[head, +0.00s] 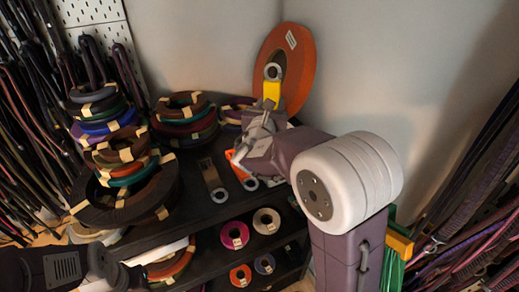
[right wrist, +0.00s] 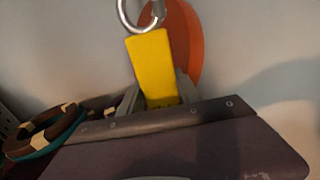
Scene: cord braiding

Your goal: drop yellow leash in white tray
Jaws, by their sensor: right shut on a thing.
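The yellow leash (head: 271,92) is a short flat yellow piece with a metal ring at its top. It stands upright in my right gripper (head: 264,110), held above the black shelf unit's top. In the right wrist view, the yellow leash (right wrist: 151,62) rises from between the fingers of my right gripper (right wrist: 160,98), and its ring is cut by the top edge. The right gripper is shut on its lower part. A dark link of my left arm shows at lower left, but the left gripper does not.
The black shelf top (head: 200,212) holds stacked cord coils (head: 107,105) at left and a brown strap with a ring (head: 211,176). A large orange disc (head: 299,62) leans against the wall behind the gripper. Cords hang at both sides. Small spools (head: 234,235) fill the lower shelves.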

